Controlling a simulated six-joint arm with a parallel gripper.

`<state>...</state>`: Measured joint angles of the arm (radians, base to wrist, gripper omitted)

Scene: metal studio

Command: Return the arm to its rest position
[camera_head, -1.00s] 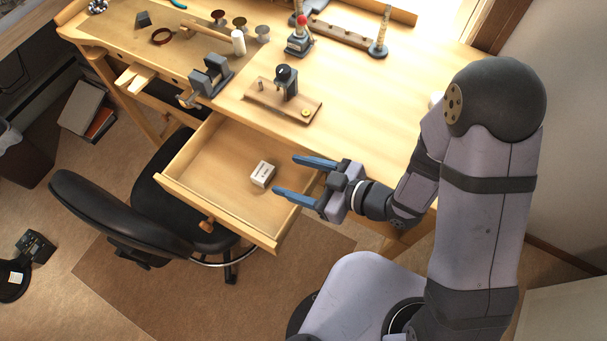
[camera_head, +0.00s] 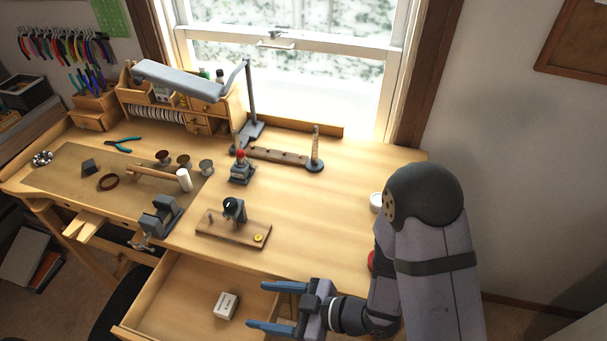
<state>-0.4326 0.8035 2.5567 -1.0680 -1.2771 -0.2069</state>
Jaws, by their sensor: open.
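My gripper (camera_head: 268,307) is open, with blue fingers pointing left and nothing between them. It shows over the right part of the open drawer (camera_head: 178,300) below the bench front. My arm rises from it to the right side of the picture. A small white box (camera_head: 227,304) lies in the drawer, left of the fingertips and apart from them.
The wooden bench (camera_head: 330,215) holds a small tool on a wooden board (camera_head: 233,228), a vise (camera_head: 161,215), a red-topped tool (camera_head: 240,167) and a lamp (camera_head: 250,100). A white cup (camera_head: 376,202) and a red object (camera_head: 371,261) are close to my arm.

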